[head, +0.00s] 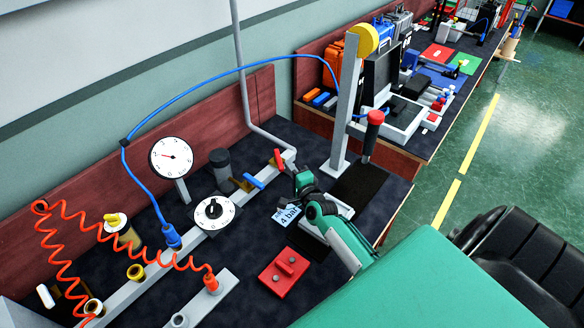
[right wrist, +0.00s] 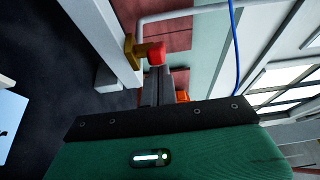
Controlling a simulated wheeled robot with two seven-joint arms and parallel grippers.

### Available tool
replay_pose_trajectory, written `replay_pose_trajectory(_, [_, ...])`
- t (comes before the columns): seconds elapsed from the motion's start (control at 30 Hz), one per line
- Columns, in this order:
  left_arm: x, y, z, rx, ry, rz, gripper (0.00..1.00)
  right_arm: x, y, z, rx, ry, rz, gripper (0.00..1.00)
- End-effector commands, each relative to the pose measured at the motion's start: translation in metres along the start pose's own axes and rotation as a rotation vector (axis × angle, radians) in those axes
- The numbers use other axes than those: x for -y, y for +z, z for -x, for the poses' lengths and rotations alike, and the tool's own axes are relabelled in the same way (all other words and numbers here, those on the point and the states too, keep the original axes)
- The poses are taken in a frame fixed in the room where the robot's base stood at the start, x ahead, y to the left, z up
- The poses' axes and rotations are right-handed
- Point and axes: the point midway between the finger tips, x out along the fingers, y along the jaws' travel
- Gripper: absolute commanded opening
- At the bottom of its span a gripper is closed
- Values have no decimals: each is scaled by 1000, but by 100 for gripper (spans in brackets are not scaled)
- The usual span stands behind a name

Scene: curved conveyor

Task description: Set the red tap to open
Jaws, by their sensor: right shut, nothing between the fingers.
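The red tap (head: 278,159) sits on the grey pipe rail at the back of the bench, its red lever standing up at a slight tilt in the head view. In the right wrist view the red lever end (right wrist: 157,53) and its brass body show just beyond the fingertips. My right gripper (head: 291,169) is shut and empty, right beside the tap. Its closed fingers (right wrist: 158,85) point at the red lever; I cannot tell whether they touch it. My left gripper is not in view.
A blue-handled tap (head: 253,181) is on the same rail, left of the red one. A dial knob (head: 214,212), a round gauge (head: 171,157), a "4 bar" card (head: 287,214) and a red block (head: 284,272) are nearby. A grey post (head: 347,110) stands to the right.

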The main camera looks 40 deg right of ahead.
Motion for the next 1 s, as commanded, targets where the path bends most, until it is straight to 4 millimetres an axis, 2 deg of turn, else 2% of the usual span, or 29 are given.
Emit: replay_pose_trajectory(1.0, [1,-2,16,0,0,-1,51,1,10,0,-115,0,-2,0])
